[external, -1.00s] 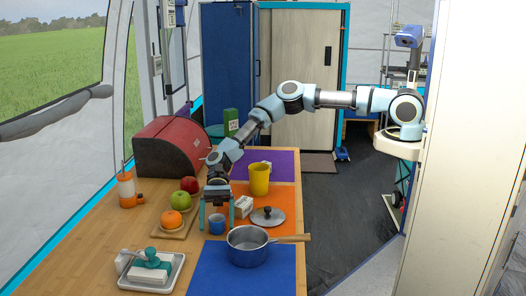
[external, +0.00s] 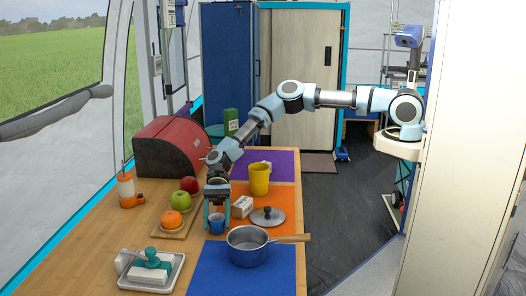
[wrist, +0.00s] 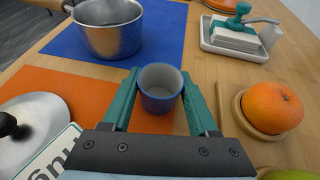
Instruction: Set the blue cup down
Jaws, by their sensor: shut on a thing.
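The blue cup (external: 216,222) is small, with a pale grey inside. It is upright between the fingers of my gripper (external: 216,222), at the left edge of the orange mat (external: 284,198). In the wrist view the cup (wrist: 160,98) sits between the two teal fingertips of my gripper (wrist: 160,88), which are shut on its sides. The cup is over or on the boundary of the orange mat and the bare wood. I cannot tell whether its base touches the surface.
A steel pot (external: 248,247) stands on the blue mat (external: 215,275) just in front. A pot lid (external: 268,216) and a white box (external: 242,206) lie to the right. An orange (external: 171,219) and apples sit to the left. A yellow cup (external: 259,178) stands behind.

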